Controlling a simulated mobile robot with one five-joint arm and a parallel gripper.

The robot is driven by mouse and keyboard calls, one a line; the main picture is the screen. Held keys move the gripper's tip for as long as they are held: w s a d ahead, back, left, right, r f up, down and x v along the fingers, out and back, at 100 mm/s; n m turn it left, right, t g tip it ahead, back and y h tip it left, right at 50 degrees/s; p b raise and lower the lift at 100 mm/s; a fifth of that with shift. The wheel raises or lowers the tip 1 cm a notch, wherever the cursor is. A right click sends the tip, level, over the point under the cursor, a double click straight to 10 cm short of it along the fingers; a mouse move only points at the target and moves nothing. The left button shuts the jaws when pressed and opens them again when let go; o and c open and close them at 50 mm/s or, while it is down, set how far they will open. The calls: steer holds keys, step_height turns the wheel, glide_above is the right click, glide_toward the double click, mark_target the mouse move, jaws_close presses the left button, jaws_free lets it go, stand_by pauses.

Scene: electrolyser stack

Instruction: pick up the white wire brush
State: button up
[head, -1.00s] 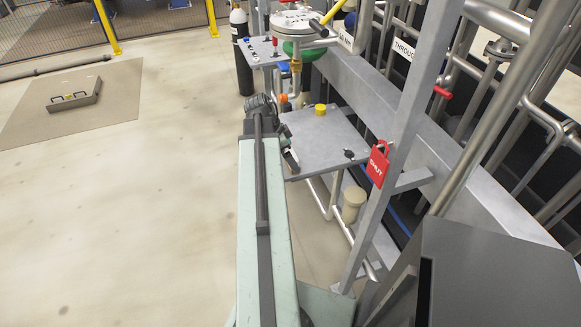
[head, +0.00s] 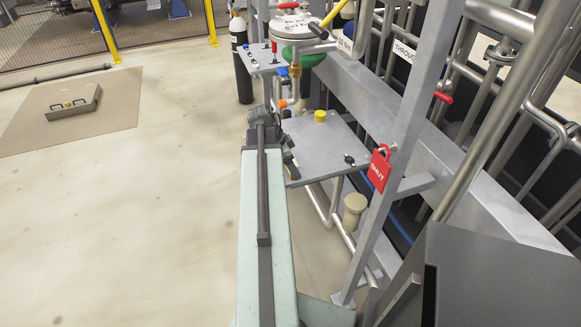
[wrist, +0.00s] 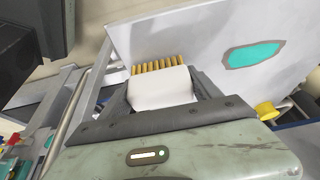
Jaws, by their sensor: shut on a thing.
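The white wire brush (wrist: 160,86) shows in the wrist view as a white block with a row of brass-coloured bristles along its far edge. My gripper (wrist: 163,92) is shut on it, with dark jaws on both sides of the white block. In the head view my arm reaches up to the near left side of a grey shelf (head: 322,150). The dark end of my arm shows there, but I cannot make out the brush in that view.
A yellow cap (head: 320,116) and a small black knob (head: 349,160) stand on the shelf. A red SHUT tag (head: 379,170) hangs on the slanted grey post to the right. Pipes and a grey beam fill the right side.

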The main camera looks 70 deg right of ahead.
step_height(320, 180, up, 16)
steer(key=p, duration=1.5)
steer(key=shift+f, duration=0.15)
